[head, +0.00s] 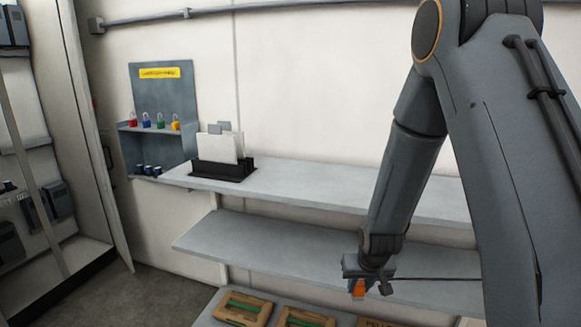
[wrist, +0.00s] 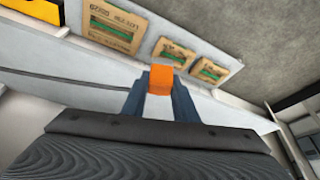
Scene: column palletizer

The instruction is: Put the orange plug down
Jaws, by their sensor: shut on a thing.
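The orange plug (wrist: 161,79) is a small block held between the two fingers of my gripper (wrist: 160,97) in the wrist view. In the head view my gripper (head: 359,283) hangs at the lower right in front of the shelves, with the orange plug (head: 358,289) just showing at its tip. The gripper is shut on the plug. The gap between the plug and the surface behind it cannot be told exactly. The plug's lower part is hidden by the fingers in the wrist view.
A top shelf (head: 300,189) holds a black rack (head: 222,170) with white cards. A middle shelf (head: 230,243) is bare. A lower shelf (head: 207,317) carries several brown boxes with green stripes (head: 243,308). A board (head: 160,95) with several coloured padlocks hangs at left.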

